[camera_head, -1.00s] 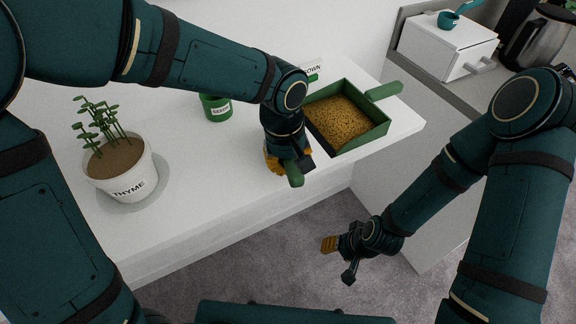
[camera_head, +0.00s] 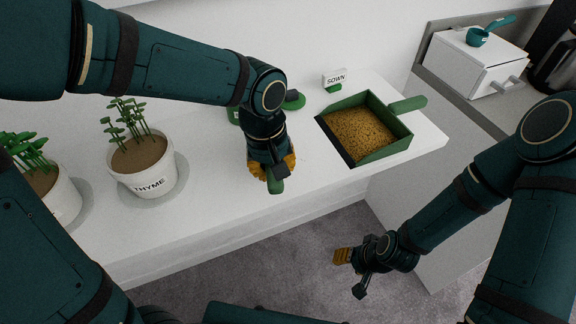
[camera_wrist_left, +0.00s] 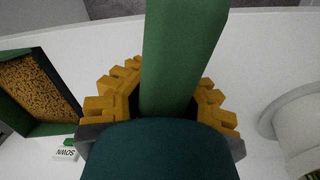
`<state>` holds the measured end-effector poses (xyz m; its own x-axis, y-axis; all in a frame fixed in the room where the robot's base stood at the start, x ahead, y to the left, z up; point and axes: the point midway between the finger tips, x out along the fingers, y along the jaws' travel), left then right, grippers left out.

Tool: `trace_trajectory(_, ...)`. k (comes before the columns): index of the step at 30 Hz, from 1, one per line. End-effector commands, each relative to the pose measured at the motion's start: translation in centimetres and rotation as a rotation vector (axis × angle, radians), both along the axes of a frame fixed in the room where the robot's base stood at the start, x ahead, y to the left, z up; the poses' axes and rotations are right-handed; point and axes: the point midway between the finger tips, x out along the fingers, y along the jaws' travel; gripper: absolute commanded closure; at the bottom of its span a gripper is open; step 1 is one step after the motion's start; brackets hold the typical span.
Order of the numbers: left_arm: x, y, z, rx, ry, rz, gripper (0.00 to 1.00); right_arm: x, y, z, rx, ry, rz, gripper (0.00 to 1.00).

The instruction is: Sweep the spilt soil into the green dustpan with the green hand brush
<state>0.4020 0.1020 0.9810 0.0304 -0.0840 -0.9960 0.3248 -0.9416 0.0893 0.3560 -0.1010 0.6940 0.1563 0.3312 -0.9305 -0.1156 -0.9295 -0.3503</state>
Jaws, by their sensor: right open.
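The green dustpan (camera_head: 389,149) lies on the white counter near its right end, its handle pointing right. A layer of brown granular soil (camera_head: 358,132) covers its floor. My left gripper (camera_head: 270,172) is left of the dustpan, near the counter's front edge. It is shut on the green handle of the hand brush (camera_head: 276,187); in the left wrist view the handle (camera_wrist_left: 182,55) runs between the yellow fingers. The brush's bristles are hidden. No loose soil shows on the visible counter. My right gripper (camera_head: 353,272) is open and empty, over the floor in front of the counter.
A THYME pot (camera_head: 148,182) and another potted plant (camera_head: 62,200) stand at the left. A SOWN label (camera_head: 336,78) stands behind the dustpan. A white box (camera_head: 470,62) is at back right.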

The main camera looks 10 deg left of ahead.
Motion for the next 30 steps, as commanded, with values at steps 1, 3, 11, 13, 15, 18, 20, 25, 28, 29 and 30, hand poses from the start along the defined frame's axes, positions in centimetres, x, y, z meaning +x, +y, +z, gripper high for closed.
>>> trace_trajectory(1,0.0,0.0,0.0,0.0,0.0,-0.001,1.0,0.0,0.0,0.0,0.0,0.0,0.0,0.53)
trace_trajectory(3,0.0,0.0,0.0,0.0,0.0,-0.001,1.0,0.0,0.0,0.0,0.0,0.0,0.0,0.53)
trace_trajectory(11,0.0,-0.1,-0.4,0.0,0.001,0.0,1.0,0.0,0.0,0.0,0.0,0.0,0.0,0.53)
trace_trajectory(13,0.0,-0.1,-0.6,0.0,0.0,0.0,1.0,0.0,0.0,0.0,0.0,0.0,0.0,0.53)
trace_trajectory(15,0.0,0.0,-0.8,0.0,0.0,0.001,1.0,0.0,0.0,0.0,0.0,0.0,0.0,0.53)
trace_trajectory(18,0.0,0.0,-1.1,0.001,0.0,0.001,1.0,0.0,0.0,0.0,0.0,0.0,0.0,0.53)
trace_trajectory(20,0.0,0.0,-1.3,0.001,0.001,0.001,1.0,0.0,0.0,0.0,0.0,0.0,0.0,0.53)
trace_trajectory(25,0.0,-0.1,-1.7,0.001,0.0,0.001,1.0,0.0,0.0,0.0,0.0,0.0,0.0,0.53)
trace_trajectory(28,0.0,0.0,-2.0,0.001,0.0,0.001,1.0,0.0,0.0,0.0,0.0,0.0,0.0,0.53)
trace_trajectory(29,0.0,0.0,-2.1,0.001,0.0,0.001,1.0,0.0,0.0,0.0,0.0,0.0,0.0,0.53)
trace_trajectory(30,0.0,0.0,-2.2,0.001,0.0,0.001,1.0,0.0,0.0,0.0,0.0,0.0,0.0,0.53)
